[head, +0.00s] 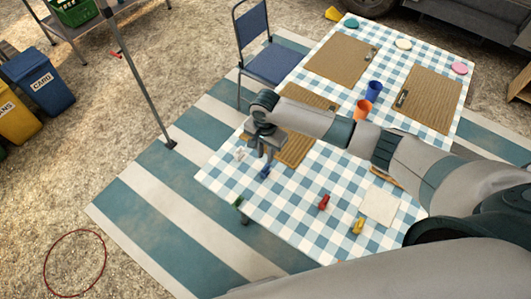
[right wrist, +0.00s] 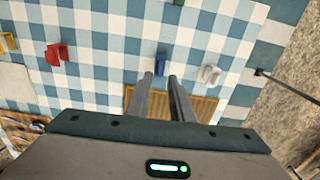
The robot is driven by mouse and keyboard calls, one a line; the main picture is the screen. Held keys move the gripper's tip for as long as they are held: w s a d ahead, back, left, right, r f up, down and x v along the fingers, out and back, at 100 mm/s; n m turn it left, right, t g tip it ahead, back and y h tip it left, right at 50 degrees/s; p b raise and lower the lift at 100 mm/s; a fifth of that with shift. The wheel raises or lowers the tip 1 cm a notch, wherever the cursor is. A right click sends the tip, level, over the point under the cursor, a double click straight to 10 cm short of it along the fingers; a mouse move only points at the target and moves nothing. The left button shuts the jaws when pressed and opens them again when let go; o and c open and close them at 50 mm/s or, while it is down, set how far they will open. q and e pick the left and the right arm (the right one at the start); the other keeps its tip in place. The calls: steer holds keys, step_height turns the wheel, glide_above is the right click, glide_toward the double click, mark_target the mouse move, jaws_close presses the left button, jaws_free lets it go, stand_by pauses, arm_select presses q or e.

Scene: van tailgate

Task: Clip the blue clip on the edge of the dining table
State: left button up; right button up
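The blue clip (head: 265,173) lies on the blue-and-white checked cloth of the dining table (head: 290,215), near the table's left end. In the right wrist view the blue clip (right wrist: 161,62) shows just beyond the fingertips, in line with the gap between them. My right gripper (head: 264,154) points down over this part of the table. Its fingers (right wrist: 160,77) are apart with nothing between them. A green clip (head: 239,204) sits at the table's near-left edge; a sliver of it shows in the right wrist view (right wrist: 178,2). My left gripper is not in view.
A white clip (head: 240,155) lies left of the blue one. A red clip (head: 323,202), a yellow clip (head: 358,226) and a napkin (head: 380,206) lie to the right. A woven placemat (head: 296,150) is close behind the gripper. Cups (head: 373,90) stand farther back. A pole (head: 145,90) rises left of the table.

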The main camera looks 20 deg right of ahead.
mark_target(265, 167)
steer(key=shift+f+b, duration=1.7)
steer(key=shift+f, duration=1.85)
steer(key=shift+c, duration=0.3)
jaws_close()
step_height(265, 167, up, 5)
steer(key=p, duration=0.6)
